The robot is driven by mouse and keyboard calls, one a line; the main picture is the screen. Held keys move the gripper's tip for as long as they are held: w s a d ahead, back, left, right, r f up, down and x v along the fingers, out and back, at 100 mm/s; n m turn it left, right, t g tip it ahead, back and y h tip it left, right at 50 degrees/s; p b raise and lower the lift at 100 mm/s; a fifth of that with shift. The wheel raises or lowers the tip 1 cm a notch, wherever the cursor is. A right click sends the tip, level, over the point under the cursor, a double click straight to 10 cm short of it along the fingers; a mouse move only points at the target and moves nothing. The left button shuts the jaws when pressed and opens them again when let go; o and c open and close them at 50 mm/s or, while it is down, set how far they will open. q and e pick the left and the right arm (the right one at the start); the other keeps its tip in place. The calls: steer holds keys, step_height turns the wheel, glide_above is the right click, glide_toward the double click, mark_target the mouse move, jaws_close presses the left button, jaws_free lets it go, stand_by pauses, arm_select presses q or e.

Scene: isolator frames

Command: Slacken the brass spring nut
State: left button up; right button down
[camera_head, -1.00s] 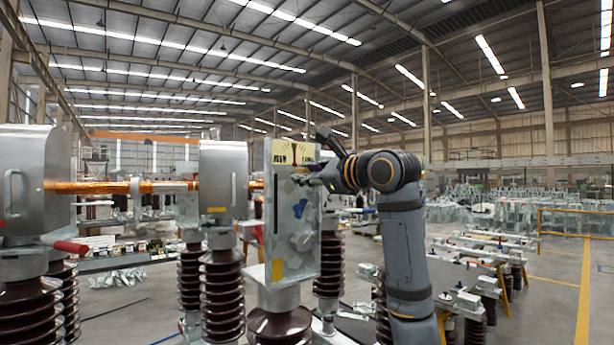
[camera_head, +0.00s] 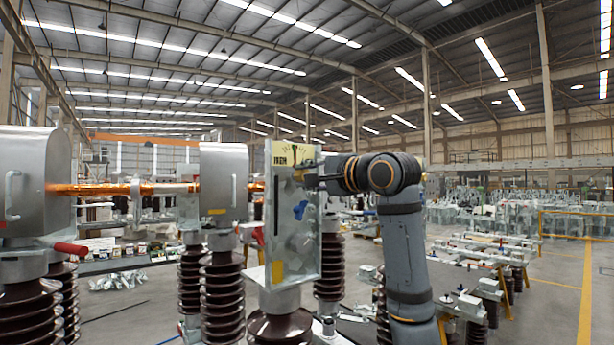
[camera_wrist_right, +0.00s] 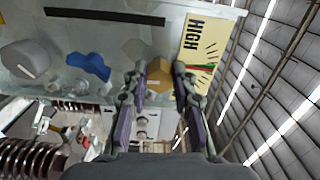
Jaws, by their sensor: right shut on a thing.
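The brass spring nut (camera_wrist_right: 159,74) sits on the face of the galvanised panel, between the fingertips of my right gripper (camera_wrist_right: 160,70) in the right wrist view. That gripper is shut on the nut. In the head view, my right gripper (camera_head: 308,178) reaches the upper panel (camera_head: 270,225) from the right, and the nut is hidden behind it. A yellow gauge plate (camera_wrist_right: 199,50) marked HIGH, with a red and green pointer, lies beside the nut; it also tops the panel in the head view (camera_head: 284,154). My left gripper is not in view.
A blue part (camera_wrist_right: 90,66) and a grey rounded part (camera_wrist_right: 24,60) are on the same panel face. Ribbed brown insulators (camera_head: 222,290) and metal housings (camera_head: 223,180) stand to the left. Open floor (camera_head: 545,310) lies to the right.

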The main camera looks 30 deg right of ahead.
steer(key=n, duration=0.3)
steer(key=n+p, duration=0.1)
steer(key=n, duration=0.3)
steer(key=n+p, duration=0.1)
steer(key=n, duration=0.3)
steer(key=shift+f, duration=0.25)
steer(key=shift+n, duration=0.5)
steer(key=c, duration=1.1)
jaws_free()
steer(key=shift+r, duration=0.1)
steer(key=s, duration=0.7)
steer(key=shift+s+d, duration=0.25)
steer(key=shift+d, duration=0.05)
